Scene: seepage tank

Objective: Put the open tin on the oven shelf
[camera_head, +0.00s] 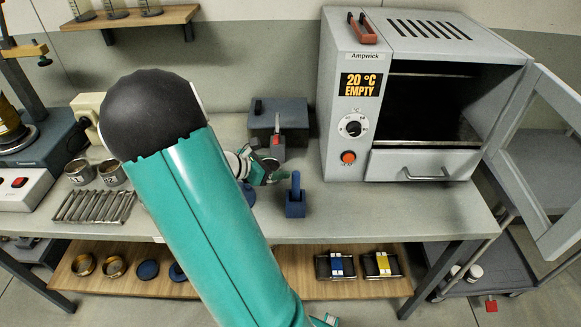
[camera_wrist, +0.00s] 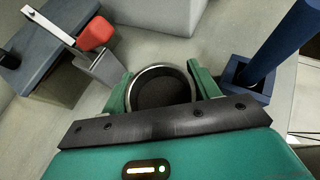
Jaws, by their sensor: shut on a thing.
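My gripper (camera_wrist: 160,88) is shut on a round open tin (camera_wrist: 162,70), with a green finger on either side of it in the wrist view. The tin has a pale metal rim and dark contents. In the head view my gripper (camera_head: 264,170) is over the middle of the bench, left of the oven; the tin is hard to make out there. The grey oven (camera_head: 345,100) stands at the right with its door (camera_head: 540,160) swung open to the right. Its display reads 20 °C EMPTY. The shelf (camera_head: 430,142) inside the dark chamber shows as thin rails.
A blue tool in a blue holder (camera_head: 295,208) stands between my gripper and the oven. A grey box (camera_head: 278,115) with a red-marked tool is behind. Two tins (camera_head: 79,174) (camera_head: 112,175) and a metal rack (camera_head: 95,207) are at the left. The bench before the oven is clear.

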